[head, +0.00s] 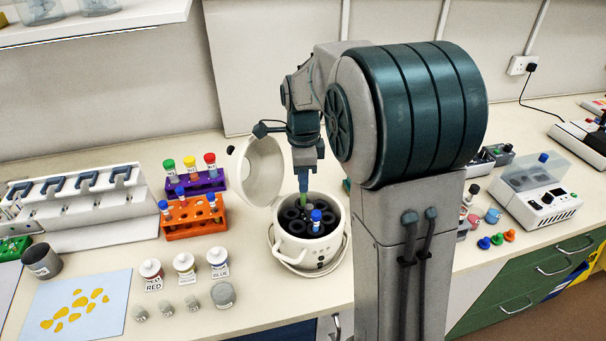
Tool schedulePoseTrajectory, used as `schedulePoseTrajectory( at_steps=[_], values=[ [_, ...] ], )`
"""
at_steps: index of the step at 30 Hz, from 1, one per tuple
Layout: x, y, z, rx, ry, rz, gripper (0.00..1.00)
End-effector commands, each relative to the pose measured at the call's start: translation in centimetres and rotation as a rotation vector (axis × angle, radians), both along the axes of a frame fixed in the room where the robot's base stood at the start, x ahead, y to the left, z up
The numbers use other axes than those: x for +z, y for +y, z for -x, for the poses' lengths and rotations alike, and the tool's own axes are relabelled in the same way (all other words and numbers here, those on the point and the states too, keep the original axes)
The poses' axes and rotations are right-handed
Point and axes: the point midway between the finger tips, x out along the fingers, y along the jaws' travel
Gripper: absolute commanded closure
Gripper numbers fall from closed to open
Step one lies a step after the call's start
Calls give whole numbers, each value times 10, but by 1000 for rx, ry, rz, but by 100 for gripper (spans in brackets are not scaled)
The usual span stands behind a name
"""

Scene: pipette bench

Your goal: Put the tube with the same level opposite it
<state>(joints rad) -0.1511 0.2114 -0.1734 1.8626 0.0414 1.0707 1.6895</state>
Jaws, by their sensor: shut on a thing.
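The white centrifuge (336,252) stands open, its lid (262,170) tilted up at the left. A blue-capped tube (316,217) sits in its dark rotor (290,215), toward the front right. My gripper (304,178) points down over the far part of the rotor, shut on a tube (303,198) that shows green at its lower end. I cannot tell whether this tube has entered a rotor hole, nor read its level. The orange rack (195,229) holds several blue-capped tubes; their levels are too small to compare.
A purple rack (213,184) with green-, yellow- and red-capped tubes stands behind the orange rack. Labelled red, yellow and blue jars (185,267) stand left of the centrifuge. A pipette stand (90,205) is at far left. My arm hides the bench right of the centrifuge.

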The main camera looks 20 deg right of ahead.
Motion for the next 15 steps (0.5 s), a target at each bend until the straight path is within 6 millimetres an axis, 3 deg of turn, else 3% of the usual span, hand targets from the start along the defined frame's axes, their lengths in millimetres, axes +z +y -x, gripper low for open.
schedulePoseTrajectory(
  at_steps=[15],
  values=[
    [-8,0,0,0,0,0,100]
  ],
)
